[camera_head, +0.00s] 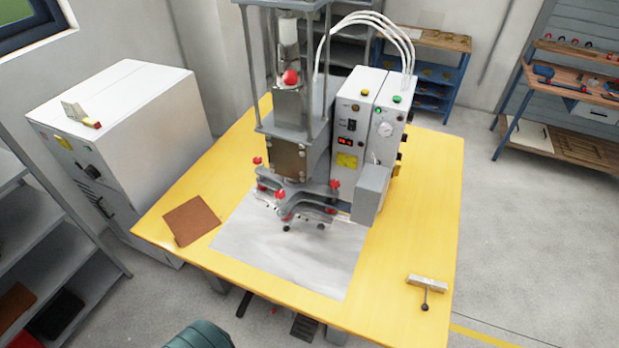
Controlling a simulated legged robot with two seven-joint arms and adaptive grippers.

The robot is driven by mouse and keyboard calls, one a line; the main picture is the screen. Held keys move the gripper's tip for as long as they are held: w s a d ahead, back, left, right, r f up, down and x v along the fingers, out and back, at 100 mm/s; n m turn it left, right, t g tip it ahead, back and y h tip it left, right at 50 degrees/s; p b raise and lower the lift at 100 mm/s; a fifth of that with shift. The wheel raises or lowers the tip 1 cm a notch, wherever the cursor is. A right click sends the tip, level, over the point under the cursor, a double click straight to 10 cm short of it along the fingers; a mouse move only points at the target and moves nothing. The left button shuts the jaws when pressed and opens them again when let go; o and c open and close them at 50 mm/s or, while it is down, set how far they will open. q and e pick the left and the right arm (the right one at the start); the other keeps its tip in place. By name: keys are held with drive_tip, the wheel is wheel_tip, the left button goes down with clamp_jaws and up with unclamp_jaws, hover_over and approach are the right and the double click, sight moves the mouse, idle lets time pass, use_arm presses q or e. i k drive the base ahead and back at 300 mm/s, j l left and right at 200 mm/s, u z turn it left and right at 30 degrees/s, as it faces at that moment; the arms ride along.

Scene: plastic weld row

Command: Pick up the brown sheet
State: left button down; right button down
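The brown sheet (191,220) lies flat on the left part of the yellow table (400,290), near its left edge. It is thin and roughly square, and nothing covers it. Neither of my grippers is in the camera_head view. A dark teal rounded part (200,336) shows at the bottom edge; I cannot tell what it is.
A welding machine (290,160) with a control box (365,130) stands at the table's middle and back. A grey-white plate (290,250) lies right of the sheet. A small metal tool (427,284) lies front right. A white cabinet (130,150) and grey shelves (40,230) stand left.

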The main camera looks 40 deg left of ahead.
sight(193, 219)
drive_tip(key=u, duration=2.3)
